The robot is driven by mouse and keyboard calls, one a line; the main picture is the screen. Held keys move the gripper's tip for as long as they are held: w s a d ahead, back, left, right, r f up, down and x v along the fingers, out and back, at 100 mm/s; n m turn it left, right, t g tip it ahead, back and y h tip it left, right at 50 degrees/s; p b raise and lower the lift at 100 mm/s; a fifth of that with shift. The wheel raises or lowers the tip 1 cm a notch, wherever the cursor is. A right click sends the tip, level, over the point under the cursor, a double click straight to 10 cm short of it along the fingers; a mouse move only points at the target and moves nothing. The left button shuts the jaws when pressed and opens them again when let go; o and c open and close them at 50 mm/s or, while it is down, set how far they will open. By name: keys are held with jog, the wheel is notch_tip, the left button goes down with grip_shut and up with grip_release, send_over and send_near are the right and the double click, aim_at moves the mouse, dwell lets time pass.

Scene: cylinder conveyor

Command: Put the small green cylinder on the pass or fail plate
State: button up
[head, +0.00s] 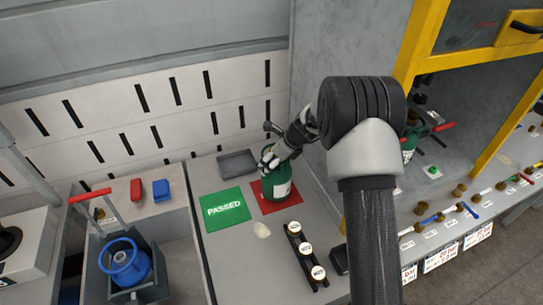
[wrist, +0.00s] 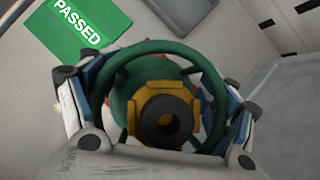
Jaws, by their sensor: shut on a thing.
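The small green cylinder (head: 279,189) has a white label and is upright at the red plate (head: 290,204). I cannot tell whether its base touches the plate. My gripper (head: 270,160) is shut on its top. In the wrist view my gripper's fingers (wrist: 165,120) sit on both sides of the cylinder's round green collar (wrist: 128,68), with the brass valve (wrist: 165,115) in the middle. The green PASSED plate (head: 225,208) lies bare to the left of the red plate; it also shows in the wrist view (wrist: 85,25). The red plate's lettering is hidden.
A grey tray (head: 237,163) lies behind the plates. A black rack with white round tops (head: 305,248) stands in front. A blue cylinder (head: 125,262) sits in a holder at lower left. A yellow-framed cabinet (head: 410,50) with another green cylinder (head: 409,148) is at right, behind my arm.

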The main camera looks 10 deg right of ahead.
jog(key=shift+w+r, duration=0.15)
jog(key=shift+r, duration=0.1)
jog(key=o, duration=2.1)
jog(key=shift+s+f, duration=0.2)
jog(key=shift+o, duration=0.2)
